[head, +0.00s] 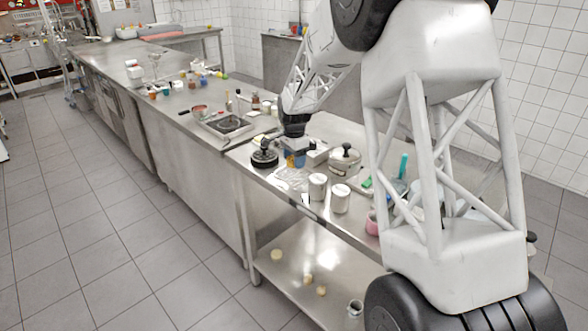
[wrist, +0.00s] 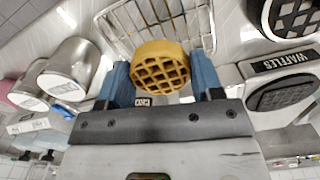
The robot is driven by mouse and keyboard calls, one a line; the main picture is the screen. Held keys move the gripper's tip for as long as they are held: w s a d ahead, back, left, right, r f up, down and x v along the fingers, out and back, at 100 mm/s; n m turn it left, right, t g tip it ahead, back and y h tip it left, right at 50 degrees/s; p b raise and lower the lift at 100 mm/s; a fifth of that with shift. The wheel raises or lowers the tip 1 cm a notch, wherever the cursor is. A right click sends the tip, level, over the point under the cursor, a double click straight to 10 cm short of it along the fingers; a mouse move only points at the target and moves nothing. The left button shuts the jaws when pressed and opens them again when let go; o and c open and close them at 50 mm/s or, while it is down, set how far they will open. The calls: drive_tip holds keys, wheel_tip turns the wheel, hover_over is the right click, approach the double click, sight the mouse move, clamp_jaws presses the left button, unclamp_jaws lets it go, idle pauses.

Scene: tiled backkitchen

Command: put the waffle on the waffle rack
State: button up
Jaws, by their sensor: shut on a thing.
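The waffle (wrist: 160,68) is round and golden with a dark grid, held upright-facing the wrist camera. My gripper (wrist: 161,80) is shut on it, with one blue finger at each side. The waffle rack (wrist: 133,22) is a silver wire grid just beyond the waffle in the wrist view. In the head view my gripper (head: 294,160) is over the work table beside the rack (head: 290,180); the waffle is mostly hidden there by the gripper. I cannot tell whether the waffle touches the rack.
A "WAFFLES" sign (wrist: 285,62) shows in the wrist view. The aisle floor (head: 150,255) is clear.

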sight(294, 174)
drive_tip(key=shift+f, duration=0.2)
drive_tip(key=shift+f, duration=1.75)
drive_tip(key=shift+f, duration=0.15)
drive_tip(key=o, duration=0.9)
wheel_tip(294, 174, up, 12)
drive_tip(key=shift+r, duration=0.15)
